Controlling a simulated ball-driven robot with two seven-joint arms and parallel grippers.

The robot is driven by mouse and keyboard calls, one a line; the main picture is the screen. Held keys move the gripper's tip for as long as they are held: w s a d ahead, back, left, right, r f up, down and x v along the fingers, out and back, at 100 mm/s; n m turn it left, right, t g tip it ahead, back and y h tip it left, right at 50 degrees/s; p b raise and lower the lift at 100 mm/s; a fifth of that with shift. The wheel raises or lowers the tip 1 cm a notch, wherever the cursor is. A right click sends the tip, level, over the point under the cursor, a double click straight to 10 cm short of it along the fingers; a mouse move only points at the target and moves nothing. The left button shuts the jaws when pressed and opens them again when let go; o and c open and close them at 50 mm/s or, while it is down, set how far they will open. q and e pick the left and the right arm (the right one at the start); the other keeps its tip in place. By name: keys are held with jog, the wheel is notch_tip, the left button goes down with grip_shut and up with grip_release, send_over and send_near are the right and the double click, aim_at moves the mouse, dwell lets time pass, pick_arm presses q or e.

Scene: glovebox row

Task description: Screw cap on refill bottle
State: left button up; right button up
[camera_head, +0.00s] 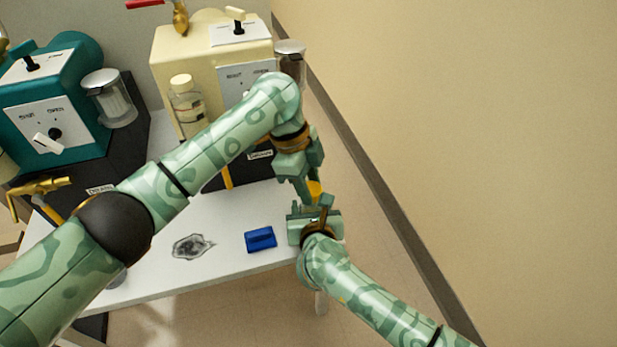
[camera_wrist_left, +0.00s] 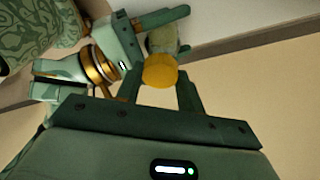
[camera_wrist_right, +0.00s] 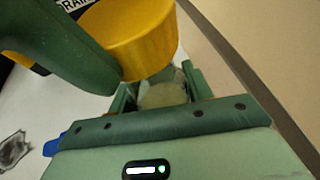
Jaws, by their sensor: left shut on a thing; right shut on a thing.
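A yellow cap (camera_head: 315,188) is between the fingers of my left gripper (camera_head: 308,196). It also shows in the left wrist view (camera_wrist_left: 160,71) and large in the right wrist view (camera_wrist_right: 135,38). My left gripper is shut on it. The pale, cloudy refill bottle (camera_wrist_right: 163,94) is between the fingers of my right gripper (camera_wrist_right: 160,90), which is shut on it. In the left wrist view, the bottle (camera_wrist_left: 163,40) shows just behind the cap. The cap is right over the bottle; I cannot tell whether they touch. In the head view the grippers mostly hide the bottle.
A blue block (camera_head: 260,239) and a grey wet-looking patch (camera_head: 190,247) are on the white table (camera_head: 215,272). A teal machine (camera_head: 50,100) and a cream machine (camera_head: 170,50) stand behind. Open floor and a beige wall are to the right.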

pick_arm(q)
jog(key=shift+f, duration=0.65)
dwell(0.5)
jog(key=m, duration=0.3)
jog(key=m+g, duration=0.1)
jog(key=m, duration=0.1)
jog(key=shift+w+d+m+y, duration=0.15)
jog(key=shift+w+m+y, duration=0.05)
jog(key=shift+m+y, duration=0.2)
jog(key=m, duration=0.3)
jog(key=shift+g+y, duration=0.3)
jog(key=shift+y, duration=0.1)
jog(key=shift+m, duration=0.8)
jog(key=o, duration=0.9)
jog(key=shift+r, duration=2.25)
